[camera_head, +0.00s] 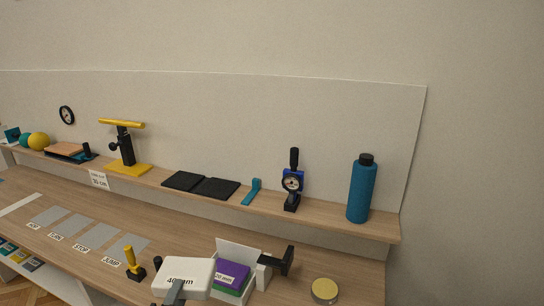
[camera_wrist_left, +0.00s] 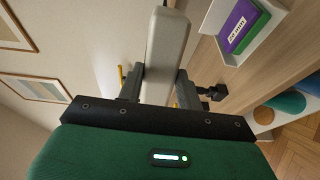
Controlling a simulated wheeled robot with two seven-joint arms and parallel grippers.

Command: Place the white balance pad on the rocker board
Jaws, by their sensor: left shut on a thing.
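The white balance pad, a thick white block marked "40 mm" (camera_head: 196,268), is held at the front of the bench in the head view. My left gripper (camera_head: 174,291) is shut on it. In the left wrist view the pad (camera_wrist_left: 166,45) stands edge-on between the two fingers of my left gripper (camera_wrist_left: 158,88). Whether the pad touches the bench is unclear. I cannot pick out the rocker board with certainty in either view. My right gripper is not in view.
Right of the pad is a white holder (camera_head: 240,250) with a purple block (camera_head: 233,273), with a black fixture (camera_head: 280,262) beside it. A round yellow-topped disc (camera_head: 325,290) lies further right. A yellow peg (camera_head: 130,256) stands left. A blue bottle (camera_head: 361,190) stands on the raised shelf.

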